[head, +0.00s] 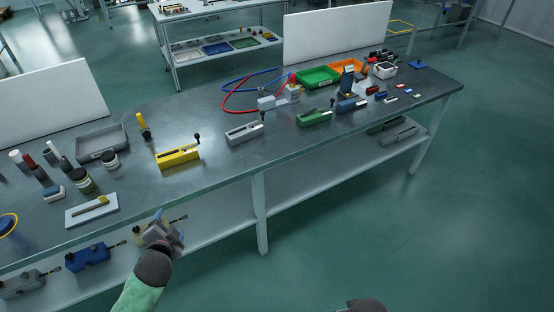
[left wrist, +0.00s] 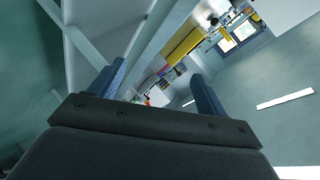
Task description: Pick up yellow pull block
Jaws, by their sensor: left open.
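A yellow pull block (head: 178,157) sits on the grey workbench (head: 225,165), left of the middle. A dark knob stands at its right end. My right gripper does not show; only a dark rounded part is at the bottom edge.
A grey block (head: 243,132) and a green block (head: 314,118) stand further right. A grey tray (head: 101,141), jars and a brush on a white pad (head: 91,211) lie left. A blue block (head: 87,256) is on the lower shelf. Bench space between yellow and grey blocks is clear.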

